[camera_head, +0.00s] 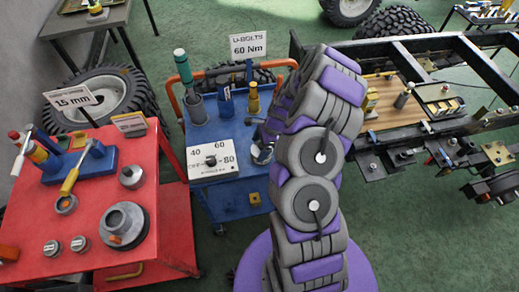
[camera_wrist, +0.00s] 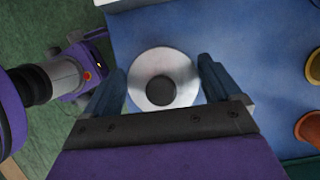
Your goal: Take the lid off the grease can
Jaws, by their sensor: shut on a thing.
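A round, shiny metal lid (camera_wrist: 146,80) with a dark round knob (camera_wrist: 161,90) shows from above in the wrist view. My gripper (camera_wrist: 162,72) has one blue finger on each side of it and is shut on it. In the head view, a small metal can (camera_head: 262,153) stands on the blue cart, partly hidden by my arm. I take it to be the grease can. Its body is hidden below the lid in the wrist view, and I cannot tell whether the lid still touches it.
The blue cart top (camera_head: 222,125) also holds a white dial board (camera_head: 213,160), a yellow item (camera_head: 253,100) and a dark cup (camera_head: 197,108). Orange cups (camera_wrist: 308,128) lie right of my gripper. A red cart (camera_head: 85,215) stands left, a chassis frame (camera_head: 455,45) right.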

